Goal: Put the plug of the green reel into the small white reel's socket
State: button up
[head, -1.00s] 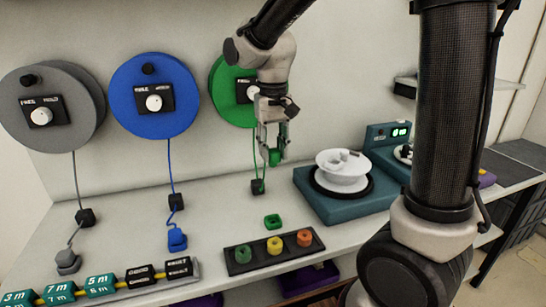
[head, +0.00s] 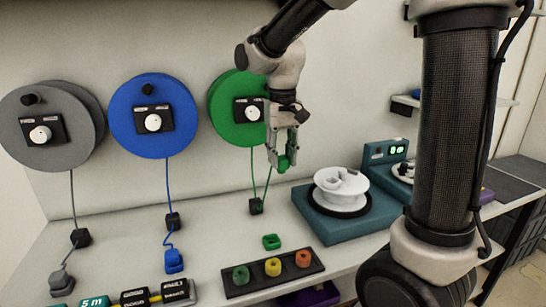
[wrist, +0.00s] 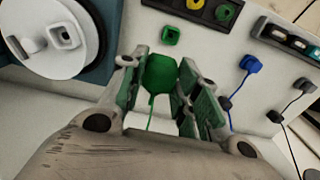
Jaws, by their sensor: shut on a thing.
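The green reel (head: 228,110) hangs on the wall, and its green cord runs down through a small black block (head: 256,206) and up to my gripper. My gripper (head: 284,163) is shut on the green plug (head: 284,164), held above the table. In the wrist view the plug (wrist: 160,73) sits between the fingertips. The small white reel (head: 341,190) lies on a round black plate on a teal box, right of and below my gripper. Its square socket (wrist: 64,36) shows on its top face in the wrist view, left of the plug and apart from it.
A green square piece (head: 271,242) lies on the table before a black tray (head: 240,283) of green, yellow and orange pieces. The blue reel (head: 152,115) and grey reel (head: 42,128) hang to the left, their plugs on the table. The teal box (head: 322,226) is at right.

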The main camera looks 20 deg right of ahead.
jog(key=w+d, duration=0.3)
jog(key=d, duration=1.5)
jog(key=shift+d, duration=0.35)
jog(key=shift+d, duration=0.1)
jog(key=w+d, duration=0.1)
jog(key=d, duration=0.5)
jog(key=shift+a, duration=0.1)
jog(key=s+a, duration=0.1)
jog(key=a, duration=0.5)
jog(key=shift+a+f, duration=0.3)
jog(key=shift+a, duration=0.1)
jog(key=shift+f, duration=0.1)
jog(key=shift+f, duration=2.45)
